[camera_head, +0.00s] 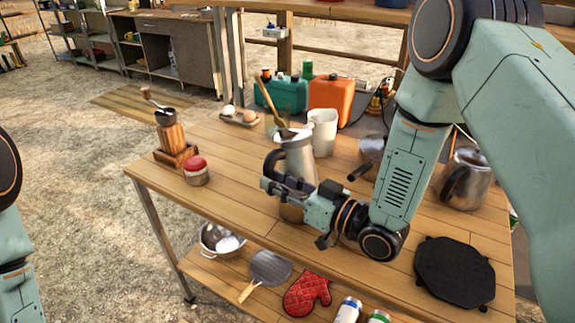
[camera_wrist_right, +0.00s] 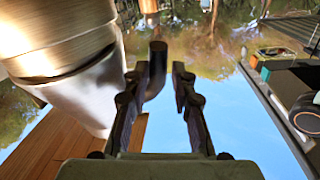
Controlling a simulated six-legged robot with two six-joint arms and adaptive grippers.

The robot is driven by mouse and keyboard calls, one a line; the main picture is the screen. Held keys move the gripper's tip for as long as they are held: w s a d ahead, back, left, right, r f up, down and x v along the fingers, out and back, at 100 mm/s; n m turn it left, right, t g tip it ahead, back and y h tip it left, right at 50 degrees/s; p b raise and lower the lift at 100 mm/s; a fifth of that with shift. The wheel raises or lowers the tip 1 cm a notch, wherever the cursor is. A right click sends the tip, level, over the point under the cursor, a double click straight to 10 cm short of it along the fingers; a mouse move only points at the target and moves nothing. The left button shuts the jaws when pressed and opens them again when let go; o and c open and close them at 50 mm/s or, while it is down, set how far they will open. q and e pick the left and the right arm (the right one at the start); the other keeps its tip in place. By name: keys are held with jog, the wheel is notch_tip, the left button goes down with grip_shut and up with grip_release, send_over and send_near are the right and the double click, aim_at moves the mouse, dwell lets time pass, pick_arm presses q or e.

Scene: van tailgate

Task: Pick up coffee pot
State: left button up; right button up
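The coffee pot (camera_head: 299,158) is a silver metal pot standing upright on the wooden tailgate table, with a black handle (camera_head: 270,163) on its left side. My right gripper (camera_head: 268,186) is in front of the pot at handle height, partly covering its lower body. In the right wrist view the pot (camera_wrist_right: 62,60) fills the left side. The dark handle (camera_wrist_right: 157,72) lies between the two open fingers of my right gripper (camera_wrist_right: 157,90), with a gap on both sides. My left gripper is out of the picture; only part of my left arm shows at the left edge.
A second metal pot (camera_head: 467,180) stands right, beyond my right arm. A white mug (camera_head: 323,131) stands close behind the coffee pot. A red-lidded jar (camera_head: 196,171) and a coffee grinder (camera_head: 172,138) are left. A black trivet (camera_head: 454,272) lies front right. The front left tabletop is clear.

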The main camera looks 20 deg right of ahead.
jog(key=shift+x, duration=1.2)
jog(key=shift+d, duration=0.1)
jog(key=shift+c, duration=0.5)
grip_shut()
